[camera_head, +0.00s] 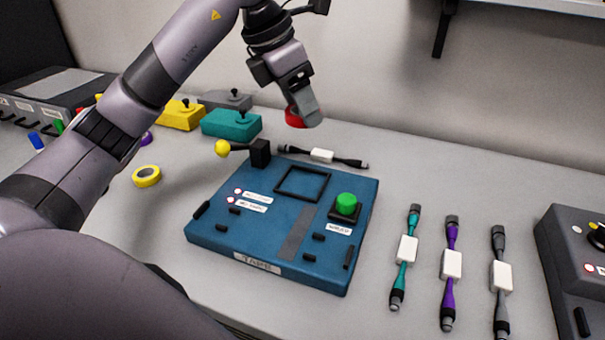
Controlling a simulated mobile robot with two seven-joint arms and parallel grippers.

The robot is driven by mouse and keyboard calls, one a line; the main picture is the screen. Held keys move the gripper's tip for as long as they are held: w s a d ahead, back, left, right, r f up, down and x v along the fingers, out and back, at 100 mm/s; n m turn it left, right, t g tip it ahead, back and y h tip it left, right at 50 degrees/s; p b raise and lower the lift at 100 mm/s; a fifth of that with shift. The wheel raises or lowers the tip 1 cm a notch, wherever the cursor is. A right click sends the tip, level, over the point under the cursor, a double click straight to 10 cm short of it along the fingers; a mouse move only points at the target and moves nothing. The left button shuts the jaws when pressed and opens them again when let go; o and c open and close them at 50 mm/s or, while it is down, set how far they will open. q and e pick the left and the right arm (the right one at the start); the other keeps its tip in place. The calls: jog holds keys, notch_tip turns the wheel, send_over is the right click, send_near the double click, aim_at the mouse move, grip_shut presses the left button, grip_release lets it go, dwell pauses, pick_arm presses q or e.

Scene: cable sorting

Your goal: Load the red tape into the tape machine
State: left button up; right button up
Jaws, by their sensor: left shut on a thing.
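The red tape (293,117) is held up in the fingers of my left gripper (301,117), which is shut on it. The gripper hangs above the back of the table, behind the tape machine, and partly covers the tape. The blue tape machine (215,225) lies on the table in the middle, with a "TAPE" label on its front edge. A black square frame (302,183) is on its top, with a green button (346,204) to the right. A black lever with a yellow knob (222,148) is at its back left. My right gripper is not in view.
A yellow tape roll (146,176) lies left of the machine. Yellow (181,114) and teal (231,123) boxes stand behind. A cable (322,156) lies along the machine's back edge. Teal (407,249), purple (451,264) and grey (501,275) cables lie right, before a dark device (570,262).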

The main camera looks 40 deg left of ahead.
aim_at(308, 183)
pick_arm(q)
notch_tip(308, 183, down, 13)
jog(key=shift+f+b, duration=0.15)
jog(key=shift+b, duration=0.4)
jog(key=shift+f, duration=0.15)
jog(key=o, duration=0.8)
jog(key=shift+c, duration=0.2)
